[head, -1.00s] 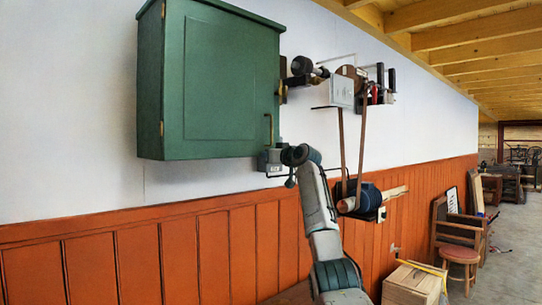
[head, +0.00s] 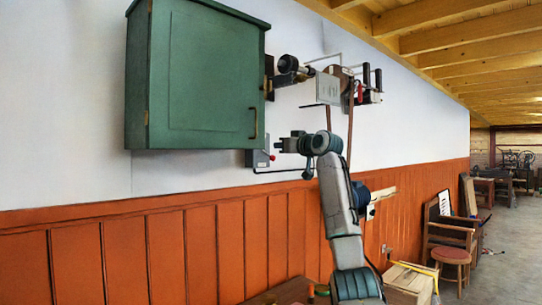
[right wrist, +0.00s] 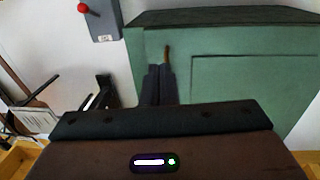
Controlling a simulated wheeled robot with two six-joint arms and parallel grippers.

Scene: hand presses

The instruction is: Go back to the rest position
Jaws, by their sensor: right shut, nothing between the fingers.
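My right gripper (head: 281,145) is raised in front of the white wall, just right of a grey switch box (head: 258,158) with a red knob (head: 272,157). It looks apart from the box, with nothing held. In the right wrist view its dark fingers (right wrist: 159,85) are together, pointing at the green cabinet (right wrist: 225,85). The red knob (right wrist: 83,8) and its grey box (right wrist: 103,22) show at the top left there. My left gripper is in neither view.
The green cabinet (head: 200,80) hangs on the wall, door shut, with a brass handle (head: 254,122). Wall-mounted machinery (head: 328,88) stands out right of it. A wooden crate (head: 405,279) and a red stool (head: 452,257) are on the lower right. Open floor lies beyond.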

